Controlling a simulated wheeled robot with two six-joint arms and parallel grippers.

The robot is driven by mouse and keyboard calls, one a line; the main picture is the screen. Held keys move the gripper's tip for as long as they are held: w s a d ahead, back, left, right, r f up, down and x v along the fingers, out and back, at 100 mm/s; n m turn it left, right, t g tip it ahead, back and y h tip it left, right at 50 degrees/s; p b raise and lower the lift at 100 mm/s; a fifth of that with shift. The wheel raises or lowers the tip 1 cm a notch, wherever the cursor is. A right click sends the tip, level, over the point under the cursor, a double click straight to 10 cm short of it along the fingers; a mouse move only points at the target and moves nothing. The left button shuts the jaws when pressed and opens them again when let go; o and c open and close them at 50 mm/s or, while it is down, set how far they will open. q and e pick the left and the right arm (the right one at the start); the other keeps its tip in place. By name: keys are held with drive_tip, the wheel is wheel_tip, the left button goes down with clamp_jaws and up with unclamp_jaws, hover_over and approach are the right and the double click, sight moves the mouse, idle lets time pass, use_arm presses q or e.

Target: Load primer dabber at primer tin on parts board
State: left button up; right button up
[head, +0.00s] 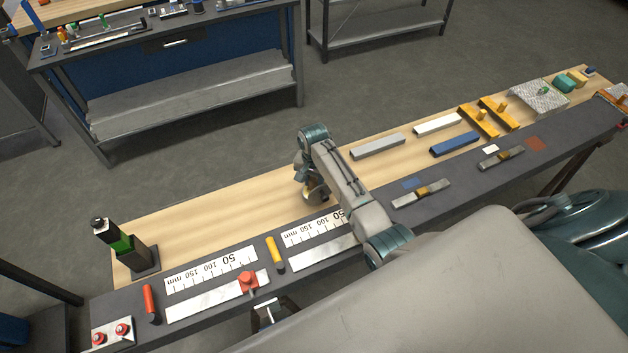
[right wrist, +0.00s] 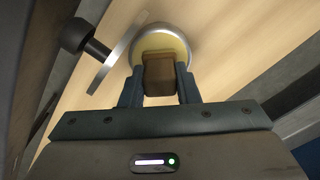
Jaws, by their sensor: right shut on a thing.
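My right gripper (right wrist: 160,82) is shut on a brown block-like piece (right wrist: 158,75), which looks like the handle of the primer dabber. Straight beyond it is a round, cream-coloured face with a pale metallic rim (right wrist: 168,42), which looks like the primer tin. The dabber's tip is hidden, so I cannot tell whether it touches the cream. My left gripper is not in view.
A black knob (right wrist: 76,35) is left of the disc. A black-and-green upright tool (head: 122,243) stands at the board's left end. Grey (head: 377,146), white (head: 438,123) and blue (head: 455,144) bars lie to the right. Rulers and red and yellow handles lie along the dark front strip.

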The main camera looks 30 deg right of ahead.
sight(314, 179)
drive_tip(key=shift+r, duration=3.45)
drive_tip(key=shift+r, duration=0.1)
